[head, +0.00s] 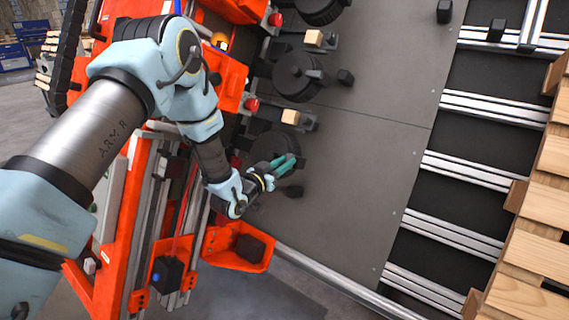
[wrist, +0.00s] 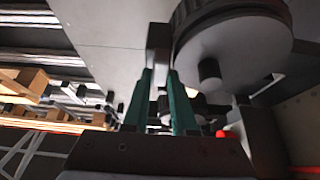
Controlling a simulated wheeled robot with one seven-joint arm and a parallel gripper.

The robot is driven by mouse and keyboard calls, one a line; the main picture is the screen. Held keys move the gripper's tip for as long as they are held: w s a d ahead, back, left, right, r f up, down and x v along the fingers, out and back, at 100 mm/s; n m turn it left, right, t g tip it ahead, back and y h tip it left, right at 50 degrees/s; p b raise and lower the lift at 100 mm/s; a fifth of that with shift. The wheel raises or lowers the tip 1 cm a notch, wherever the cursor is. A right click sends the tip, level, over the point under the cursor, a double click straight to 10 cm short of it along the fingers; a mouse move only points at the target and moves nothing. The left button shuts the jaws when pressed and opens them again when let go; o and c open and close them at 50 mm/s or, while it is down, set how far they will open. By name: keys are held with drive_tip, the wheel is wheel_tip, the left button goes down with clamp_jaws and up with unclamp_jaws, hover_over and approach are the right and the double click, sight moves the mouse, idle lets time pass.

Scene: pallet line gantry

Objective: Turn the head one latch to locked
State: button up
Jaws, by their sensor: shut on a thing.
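The latch in my grip is a dark round disc (head: 262,146) with a short lever, at the near end of a row on the grey panel. My gripper (head: 284,163) reaches over it from the left, and its arm and fingers hide part of the disc. In the wrist view the two teal fingers of my gripper (wrist: 160,76) are closed on the grey lever (wrist: 158,42), beside the round disc (wrist: 235,42). No label is legible on the latch, and the lock position cannot be read.
Two similar discs stand further along the panel, one (head: 292,77) in the middle and one (head: 318,10) at the top. Small dark blocks (head: 346,77) stand by them. An orange frame (head: 112,235) lies left; slatted wood (head: 545,205) is at right. The panel's middle (head: 375,150) is clear.

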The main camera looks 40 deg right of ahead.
clamp_jaws()
drive_tip(key=shift+m+b, duration=0.35)
drive_tip(key=shift+m, duration=0.05)
drive_tip(key=m+g+y+b, duration=0.1)
drive_tip(key=m+g+b, duration=0.1)
drive_tip(key=m, duration=0.4)
drive_tip(key=m+g+y+b, duration=0.2)
drive_tip(key=m+g, duration=0.1)
drive_tip(key=m, duration=0.4)
drive_tip(key=m+g+y+b, duration=0.2)
drive_tip(key=m+g, duration=0.1)
drive_tip(key=m, duration=0.4)
drive_tip(key=shift+w+r, duration=0.2)
drive_tip(key=shift+w, duration=0.05)
drive_tip(key=shift+m, duration=0.4)
drive_tip(key=o, duration=0.8)
unclamp_jaws()
drive_tip(key=shift+c, duration=0.2)
